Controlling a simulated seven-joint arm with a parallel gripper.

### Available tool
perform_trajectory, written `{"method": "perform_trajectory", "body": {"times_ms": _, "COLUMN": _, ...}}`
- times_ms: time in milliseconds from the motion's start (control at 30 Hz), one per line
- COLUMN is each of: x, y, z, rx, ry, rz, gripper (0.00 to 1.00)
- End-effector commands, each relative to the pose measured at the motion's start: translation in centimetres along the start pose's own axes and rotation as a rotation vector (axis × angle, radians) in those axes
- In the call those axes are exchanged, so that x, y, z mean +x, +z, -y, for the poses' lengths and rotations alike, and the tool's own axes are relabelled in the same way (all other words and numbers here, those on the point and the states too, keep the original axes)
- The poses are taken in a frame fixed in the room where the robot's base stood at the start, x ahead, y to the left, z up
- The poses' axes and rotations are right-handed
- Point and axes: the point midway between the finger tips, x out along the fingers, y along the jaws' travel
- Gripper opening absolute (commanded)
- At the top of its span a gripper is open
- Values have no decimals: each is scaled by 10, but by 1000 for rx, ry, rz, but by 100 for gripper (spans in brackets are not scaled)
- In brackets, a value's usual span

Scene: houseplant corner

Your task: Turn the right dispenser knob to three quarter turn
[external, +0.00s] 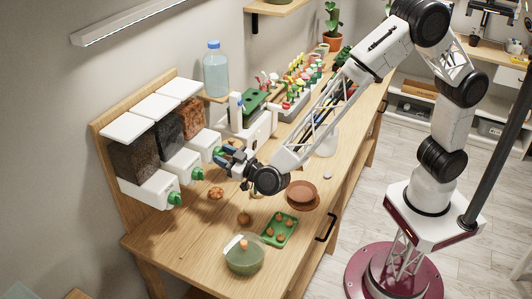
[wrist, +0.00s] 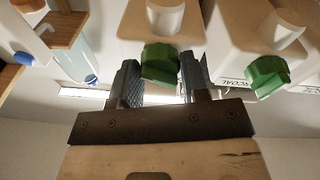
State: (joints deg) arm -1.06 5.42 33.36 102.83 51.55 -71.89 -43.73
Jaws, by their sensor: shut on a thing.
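Three white dispensers with green knobs stand in a row against the wooden back panel at the left of the external view. The right dispenser (external: 206,139) holds brown material and is the farthest of the three. My gripper (external: 224,157) is at its front, shut on its green knob. In the wrist view the right knob (wrist: 160,62) sits between the two fingers of my gripper (wrist: 160,78). The fingers partly hide the knob in the external view, and its exact turn angle is hard to read.
The middle knob (external: 197,174) and left knob (external: 174,198) are close by; the middle knob also shows in the wrist view (wrist: 267,77). A water bottle (external: 215,70) stands behind. A green tray (external: 279,230), glass bowl (external: 244,255) and terracotta pot (external: 301,191) are on the bench.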

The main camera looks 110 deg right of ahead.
Motion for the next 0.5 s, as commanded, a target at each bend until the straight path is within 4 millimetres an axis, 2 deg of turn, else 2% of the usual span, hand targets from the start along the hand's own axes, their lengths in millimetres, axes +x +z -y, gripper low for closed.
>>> {"method": "perform_trajectory", "body": {"times_ms": 500, "x": 0, "y": -1, "z": 1, "rx": 484, "ry": 52, "rz": 36, "gripper": 18}}
